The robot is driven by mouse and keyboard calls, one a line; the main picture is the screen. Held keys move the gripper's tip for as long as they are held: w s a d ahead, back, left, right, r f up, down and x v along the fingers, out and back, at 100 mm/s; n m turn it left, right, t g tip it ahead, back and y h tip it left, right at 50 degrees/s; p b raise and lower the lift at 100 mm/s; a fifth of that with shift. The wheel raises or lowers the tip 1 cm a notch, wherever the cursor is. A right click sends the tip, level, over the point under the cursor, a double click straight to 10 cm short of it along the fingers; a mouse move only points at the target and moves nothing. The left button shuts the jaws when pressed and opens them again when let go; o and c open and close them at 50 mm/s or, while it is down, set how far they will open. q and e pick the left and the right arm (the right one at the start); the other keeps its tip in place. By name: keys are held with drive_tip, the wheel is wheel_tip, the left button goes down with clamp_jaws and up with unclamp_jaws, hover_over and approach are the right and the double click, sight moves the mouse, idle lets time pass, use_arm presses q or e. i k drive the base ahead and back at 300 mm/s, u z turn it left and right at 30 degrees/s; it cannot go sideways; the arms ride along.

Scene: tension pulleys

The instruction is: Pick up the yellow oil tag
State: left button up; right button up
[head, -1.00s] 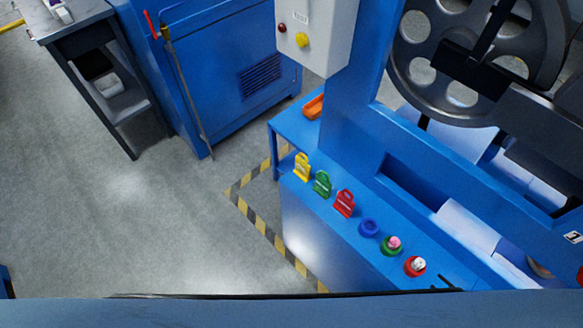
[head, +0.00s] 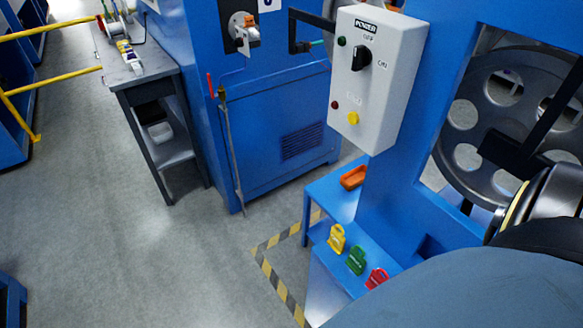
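The yellow oil tag (head: 337,239) stands upright on the blue ledge (head: 366,262) at the lower middle of the head view. It is the leftmost in a row, with a green tag (head: 356,260) and a red tag (head: 377,277) to its right. Nothing covers the yellow tag. Neither of my grippers shows. A large grey-blue rounded shape, probably part of my own body, fills the lower right and hides the rest of the ledge.
An orange tray (head: 353,178) sits on a blue shelf behind the tags. A white power box (head: 377,75) hangs above. A large pulley wheel (head: 490,125) stands at right. A grey table (head: 140,70) is at left. The floor (head: 130,250) between is clear.

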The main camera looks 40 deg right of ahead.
sight(336, 240)
drive_tip(key=u, duration=0.1)
drive_tip(key=i, duration=2.2)
drive_tip(key=z, duration=3.9)
